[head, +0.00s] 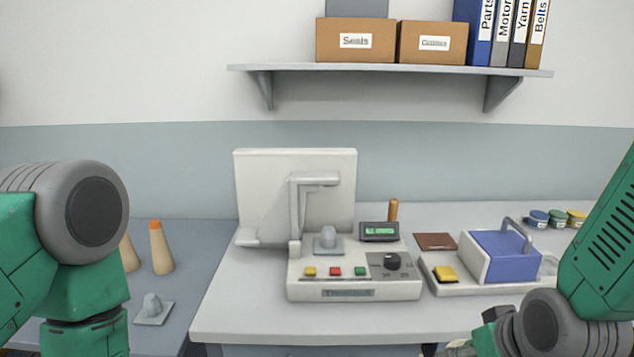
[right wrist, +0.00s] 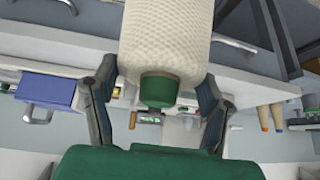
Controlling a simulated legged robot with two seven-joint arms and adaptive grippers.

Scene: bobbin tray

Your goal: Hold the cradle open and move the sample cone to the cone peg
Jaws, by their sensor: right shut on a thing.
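My right gripper (right wrist: 158,80) is shut on a cream yarn cone with a green tip (right wrist: 166,35), its fingers on either side of it in the right wrist view. The held cone is out of the head view, where my right arm reaches the bottom right edge. My left arm shows at the left, but its gripper is outside both views. A grey peg on a square plate (head: 152,309) is on the left table; another grey peg (head: 327,239) is on the white machine (head: 355,290). The machine's upright grey bracket (head: 296,215) may be the cradle; I cannot tell.
Two tan cones, one orange-tipped (head: 161,249), stand on the left table, partly behind my left arm. A blue block with a handle (head: 500,257) and a yellow button (head: 446,274) are right of the machine. Several small tins (head: 556,218) stand behind. A shelf (head: 390,68) holds boxes and binders.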

